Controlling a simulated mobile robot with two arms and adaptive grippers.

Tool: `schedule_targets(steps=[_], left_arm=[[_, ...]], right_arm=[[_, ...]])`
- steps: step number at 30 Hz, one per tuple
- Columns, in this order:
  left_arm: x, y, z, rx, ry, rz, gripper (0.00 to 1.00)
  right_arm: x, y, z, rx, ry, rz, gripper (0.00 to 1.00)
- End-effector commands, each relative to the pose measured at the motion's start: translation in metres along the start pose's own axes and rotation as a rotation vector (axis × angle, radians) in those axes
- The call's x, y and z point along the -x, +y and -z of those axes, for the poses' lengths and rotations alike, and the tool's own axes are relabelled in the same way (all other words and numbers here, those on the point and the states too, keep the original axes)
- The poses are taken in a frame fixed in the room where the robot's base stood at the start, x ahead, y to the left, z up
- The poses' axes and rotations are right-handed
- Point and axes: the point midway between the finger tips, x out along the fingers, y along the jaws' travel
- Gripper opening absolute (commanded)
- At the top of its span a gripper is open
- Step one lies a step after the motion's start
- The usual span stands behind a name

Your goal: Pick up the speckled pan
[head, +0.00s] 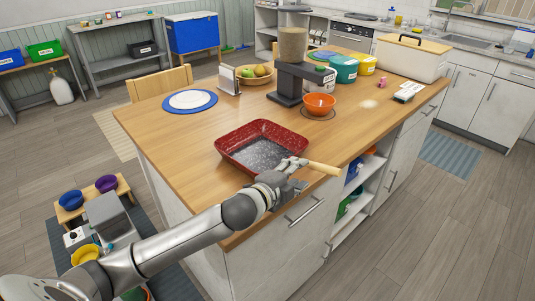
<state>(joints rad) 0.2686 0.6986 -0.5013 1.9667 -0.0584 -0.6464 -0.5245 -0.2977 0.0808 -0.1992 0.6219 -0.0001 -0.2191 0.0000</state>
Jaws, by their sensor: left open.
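The speckled pan (228,143) is square, with red speckled walls and a grey speckled inside. It sits on the wooden island top (185,155) near its front edge. A light wooden handle (325,168) shows to the right of the pan, pointing right. My left gripper (298,163) is open at the pan's near right corner, where the handle begins. It covers the join between pan and handle. I cannot tell whether its fingers touch the handle. My right gripper is out of view.
An orange bowl (320,102) and a dispenser with a clear hopper (292,50) stand behind the pan. A plate (193,99) on a blue mat and a fruit bowl (255,74) are farther back. The island top left of the pan is clear.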

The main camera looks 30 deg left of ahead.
Motion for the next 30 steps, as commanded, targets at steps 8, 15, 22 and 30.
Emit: schedule_targets(steps=[8, 15, 22, 30], left_arm=[[-0.031, 0.0, 0.0, 0.003, -0.001, 0.0, 0.46], [-0.043, 0.0, 0.001, 0.004, -0.001, -0.001, 0.46], [-0.069, 0.003, 0.0, 0.003, -0.001, -0.001, 0.46], [-0.086, 0.004, 0.001, 0.003, 0.0, -0.001, 0.46]], right_arm=[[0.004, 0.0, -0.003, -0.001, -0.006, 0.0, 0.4], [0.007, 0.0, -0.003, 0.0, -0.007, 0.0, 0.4], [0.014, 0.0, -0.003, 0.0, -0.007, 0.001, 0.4], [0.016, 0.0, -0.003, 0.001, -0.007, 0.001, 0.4]])
